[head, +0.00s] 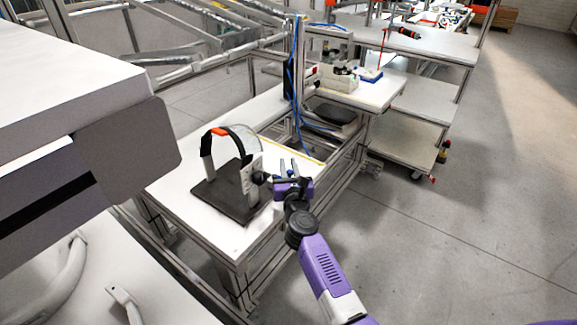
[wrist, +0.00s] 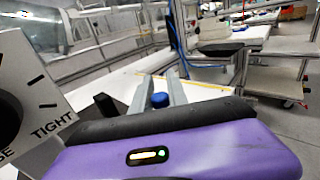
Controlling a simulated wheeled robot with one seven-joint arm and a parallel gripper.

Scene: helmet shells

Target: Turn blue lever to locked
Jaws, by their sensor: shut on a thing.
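The blue lever's rounded blue end (wrist: 160,100) shows in the wrist view between the two grey fingers of my gripper (wrist: 158,86). The fingers are closed about it; the rest of the lever is hidden behind my purple gripper body. In the head view my gripper (head: 288,166) is at the right side of the helmet-shell fixture, beside its upright grey panel (head: 250,178). The blue lever cannot be made out there. In the wrist view a white panel (wrist: 45,88) with tick marks and the word TIGHT stands close on the left, with a black knob (wrist: 8,118) at the edge.
The fixture's dark base plate (head: 225,198) rests on a white workbench (head: 180,200). An arched band with an orange piece (head: 219,131) rises above it. A second bench (head: 375,92) with a small boxy device stands behind. Open floor (head: 450,230) lies to the right.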

